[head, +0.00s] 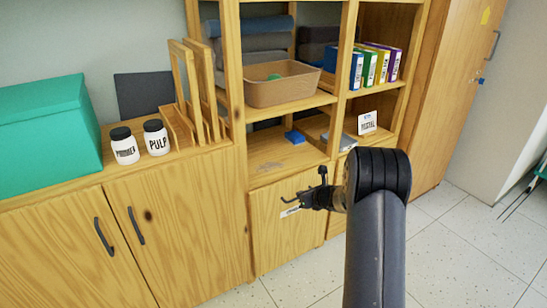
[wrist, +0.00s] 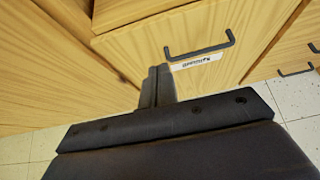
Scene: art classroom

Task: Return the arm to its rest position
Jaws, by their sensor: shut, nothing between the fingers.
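My gripper (head: 304,198) hangs in the air in front of the lower drawer fronts of the wooden shelf unit, with my dark arm reaching up from the bottom of the head view. In the wrist view, the two dark fingers of my gripper (wrist: 158,86) are together, with nothing between them. Their tips point toward a wooden drawer front (wrist: 150,50) with a black handle (wrist: 200,50) and a white label. In this view the tips appear just left of the handle; I cannot tell the exact gap.
An open shelf unit (head: 233,75) holds a tan bin (head: 283,86), colored binders (head: 376,65) and a blue block (head: 294,137). Two white jars (head: 124,147) and a green box (head: 45,135) stand on the left cabinet. The tiled floor (head: 450,240) at right is clear.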

